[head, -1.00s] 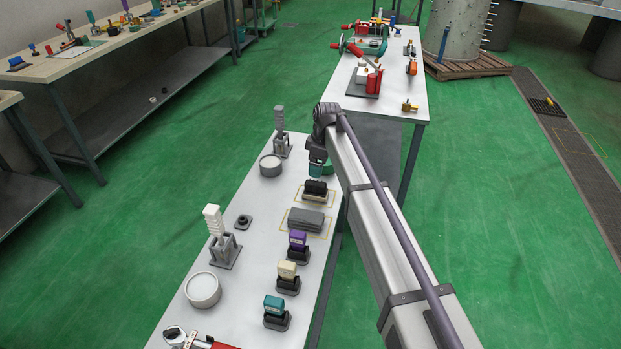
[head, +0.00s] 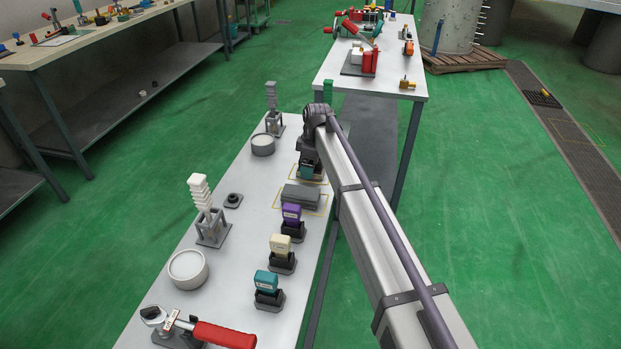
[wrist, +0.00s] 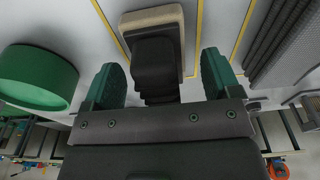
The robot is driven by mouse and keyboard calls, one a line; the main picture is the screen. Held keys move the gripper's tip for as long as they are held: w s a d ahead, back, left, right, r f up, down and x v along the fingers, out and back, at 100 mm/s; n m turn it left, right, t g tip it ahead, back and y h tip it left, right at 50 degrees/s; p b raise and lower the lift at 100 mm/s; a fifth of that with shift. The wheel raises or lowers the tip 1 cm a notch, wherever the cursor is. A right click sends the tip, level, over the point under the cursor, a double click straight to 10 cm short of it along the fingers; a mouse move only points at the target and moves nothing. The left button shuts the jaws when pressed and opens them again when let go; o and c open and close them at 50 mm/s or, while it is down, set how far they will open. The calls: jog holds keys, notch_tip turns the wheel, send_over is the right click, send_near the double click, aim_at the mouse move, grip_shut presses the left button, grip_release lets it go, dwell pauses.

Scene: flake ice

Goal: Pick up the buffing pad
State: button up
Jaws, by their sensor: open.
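The buffing pad (wrist: 154,62), as I take it, has a black grip on a tan base. In the wrist view it stands between the two green fingers of my gripper (wrist: 160,72), with a visible gap on each side. The gripper is open and not closed on it. In the head view my gripper (head: 308,170) is low over the right side of the near table, behind the grey ribbed block. It hides most or all of the pad there.
The grey ribbed block (head: 300,196) lies close by in a yellow outline and shows in the wrist view (wrist: 285,45). A green round thing (wrist: 38,80) is left of the fingers. Several stampers, including a purple one (head: 292,212), stand nearer. A round grey dish (head: 263,145) is left.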

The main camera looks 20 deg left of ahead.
jog(key=shift+f, duration=0.1)
jog(key=shift+c, duration=0.4)
jog(key=c, duration=1)
notch_tip(320, 180, up, 10)
jog(key=p, duration=1)
jog(key=shift+p, duration=0.4)
jog(key=o, duration=0.4)
jog(key=shift+c, duration=1.2)
notch_tip(320, 180, up, 7)
jog(key=p, duration=0.6)
jog(key=shift+p, duration=0.35)
